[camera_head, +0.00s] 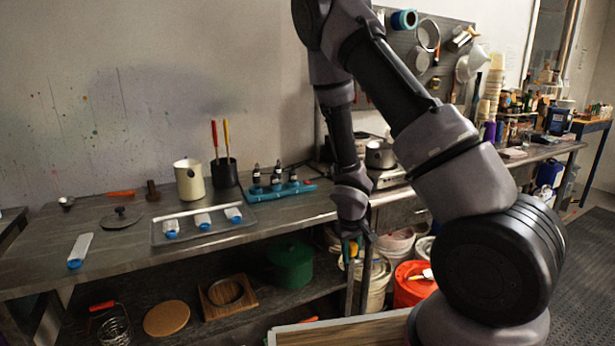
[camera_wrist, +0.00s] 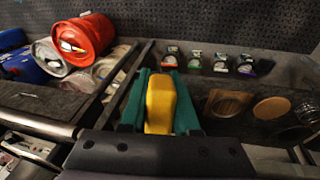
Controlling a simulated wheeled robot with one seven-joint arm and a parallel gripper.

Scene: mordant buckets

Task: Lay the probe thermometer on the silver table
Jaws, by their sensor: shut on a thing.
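My gripper (camera_head: 351,252) hangs in front of the long grey metal table's front edge, below the level of its top. In the wrist view, my gripper's teal fingers (camera_wrist: 160,82) are shut on a yellow body, which looks like the probe thermometer (camera_wrist: 162,108). Only its yellow part shows clearly; I cannot make out a probe or display. The long grey metal table (camera_head: 115,262) runs along the wall, and its top looks like the silver surface. Another dark table edge (camera_head: 10,220) shows at far left, and I cannot tell which one is meant.
On the long table stand a tray (camera_head: 160,236) of white-and-blue items, a cream pot (camera_head: 188,180), a dark lid (camera_head: 121,218) and a blue rack (camera_head: 285,190). Below are a green pot (camera_head: 291,266) and a red bucket (camera_head: 412,285).

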